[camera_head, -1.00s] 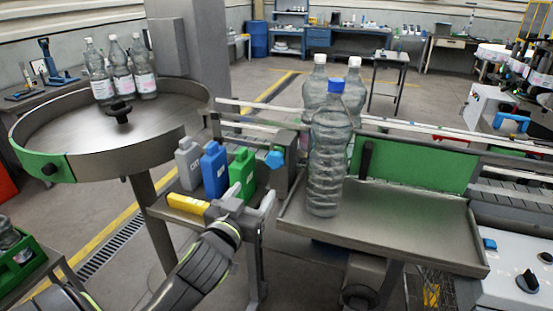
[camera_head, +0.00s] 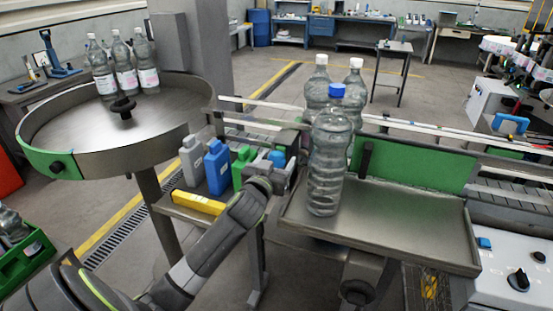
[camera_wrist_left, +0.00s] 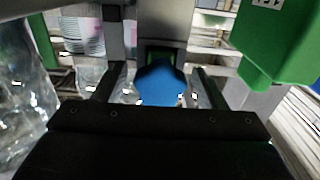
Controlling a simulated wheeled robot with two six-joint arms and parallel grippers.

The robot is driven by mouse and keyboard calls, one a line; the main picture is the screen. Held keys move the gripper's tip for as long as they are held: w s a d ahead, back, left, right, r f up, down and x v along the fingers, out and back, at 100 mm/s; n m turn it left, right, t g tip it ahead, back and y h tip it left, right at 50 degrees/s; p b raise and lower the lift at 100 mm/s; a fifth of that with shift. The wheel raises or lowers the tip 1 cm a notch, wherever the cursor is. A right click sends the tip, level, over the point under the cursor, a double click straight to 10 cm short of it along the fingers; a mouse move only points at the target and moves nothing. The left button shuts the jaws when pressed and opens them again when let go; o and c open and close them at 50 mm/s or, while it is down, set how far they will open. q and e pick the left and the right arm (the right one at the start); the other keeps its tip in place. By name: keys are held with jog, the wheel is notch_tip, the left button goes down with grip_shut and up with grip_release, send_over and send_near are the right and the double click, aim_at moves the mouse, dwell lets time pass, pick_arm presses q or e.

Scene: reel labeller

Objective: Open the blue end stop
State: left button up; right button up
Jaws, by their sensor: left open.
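The blue end stop (camera_head: 277,158) is a small blue knob on the grey rail side, left of the bottle with the blue cap. In the left wrist view the blue knob (camera_wrist_left: 161,84) sits between the two dark fingers, with a grey metal post behind it. My left gripper (camera_wrist_left: 152,90) is open, with a finger on either side of the knob; I cannot tell whether either touches it. In the head view my left gripper (camera_head: 270,168) is at the knob and partly covers it. My right gripper is not in view.
A clear bottle with a blue cap (camera_head: 328,160) stands on the metal tray (camera_head: 420,228) close right of my gripper. Grey, blue (camera_head: 217,168) and green containers stand to its left, behind a yellow block (camera_head: 198,202). A round turntable (camera_head: 90,135) holds bottles at the left.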

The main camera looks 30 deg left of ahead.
pick_arm(q)
jog(key=shift+w, duration=0.1)
jog(key=shift+c, duration=0.4)
jog(key=c, duration=1.3)
